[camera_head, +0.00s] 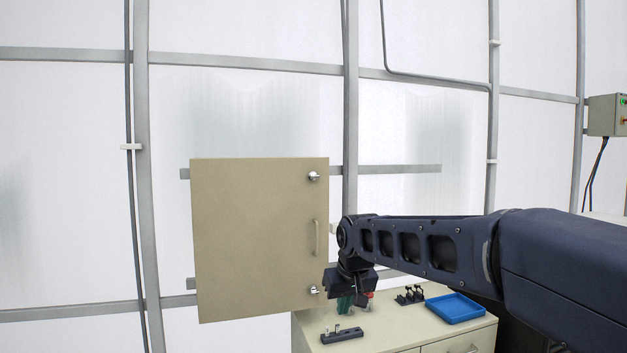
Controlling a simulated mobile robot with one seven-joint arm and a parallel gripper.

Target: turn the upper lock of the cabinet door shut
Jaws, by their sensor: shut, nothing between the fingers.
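The beige cabinet door (250,240) hangs on the wall left of centre, with a vertical handle (317,238) near its right edge. The upper lock (313,176) is a small silvery knob at the door's top right; its exact turn is too small to tell. A similar lower lock (314,290) sits near the bottom right. My gripper (337,288) is shut and empty, just right of the lower lock and well below the upper lock. I cannot tell whether it touches the lower lock. Nothing covers the upper lock.
My arm spans the right side. The space around the upper lock is clear.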

